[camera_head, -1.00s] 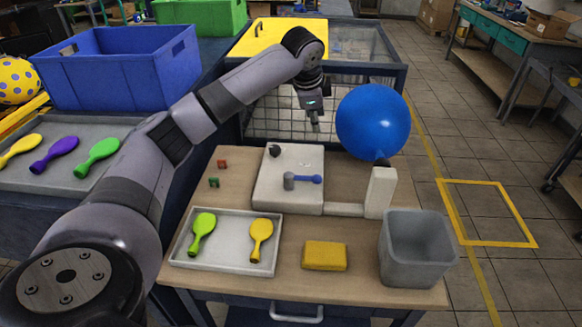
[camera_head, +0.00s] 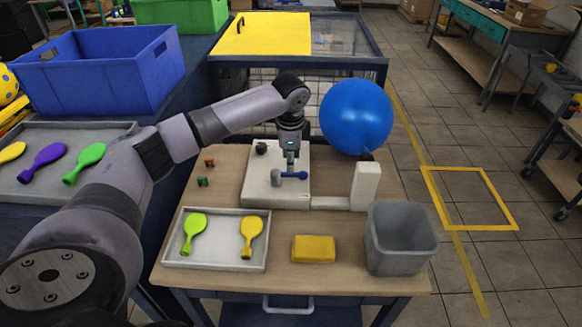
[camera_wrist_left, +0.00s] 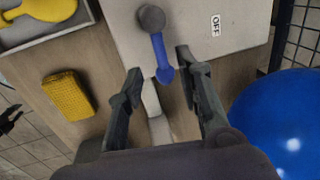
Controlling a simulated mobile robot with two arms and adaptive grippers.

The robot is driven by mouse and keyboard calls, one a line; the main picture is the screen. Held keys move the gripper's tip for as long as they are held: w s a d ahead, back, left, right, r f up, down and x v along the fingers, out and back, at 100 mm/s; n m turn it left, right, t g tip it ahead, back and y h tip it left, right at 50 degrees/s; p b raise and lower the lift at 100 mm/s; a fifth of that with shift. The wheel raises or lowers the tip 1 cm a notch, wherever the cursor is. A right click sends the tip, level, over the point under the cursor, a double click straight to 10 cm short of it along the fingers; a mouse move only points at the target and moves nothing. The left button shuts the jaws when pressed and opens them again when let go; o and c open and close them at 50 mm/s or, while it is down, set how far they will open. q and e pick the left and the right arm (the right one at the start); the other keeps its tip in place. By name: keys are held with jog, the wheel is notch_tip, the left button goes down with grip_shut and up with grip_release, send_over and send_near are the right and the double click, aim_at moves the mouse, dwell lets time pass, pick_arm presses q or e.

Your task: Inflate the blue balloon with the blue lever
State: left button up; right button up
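The blue lever (camera_head: 293,175) sits on top of the white pump box (camera_head: 262,193). My left gripper (camera_head: 290,160) is over the lever. In the left wrist view, my left gripper (camera_wrist_left: 157,62) has its fingers apart, on either side of the lever's blue tip (camera_wrist_left: 164,70); I cannot tell whether they touch it. The blue balloon (camera_head: 356,116) is large and round, on the nozzle above the white post (camera_head: 365,186). It also shows in the left wrist view (camera_wrist_left: 285,120).
A white tray (camera_head: 215,265) holds a green and a yellow balloon. A yellow sponge-like block (camera_head: 313,249) and a grey bin (camera_head: 400,240) are at the table's front. A blue crate (camera_head: 95,75) is at the left. An OFF label (camera_wrist_left: 215,25) marks the box.

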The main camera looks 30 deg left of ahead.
pick_arm(q)
jog(key=shift+w+a+f+p, duration=0.1)
jog(key=shift+w+f, duration=0.05)
jog(key=shift+f, duration=0.75)
jog(key=shift+w+a+f+p, duration=0.1)
jog(key=shift+w+f, duration=0.1)
jog(key=shift+f, duration=0.65)
jog(key=shift+w+a+f+p, duration=0.1)
jog(key=shift+w+f, duration=0.05)
jog(key=shift+f, duration=0.75)
jog(key=shift+c, duration=0.5)
grip_shut()
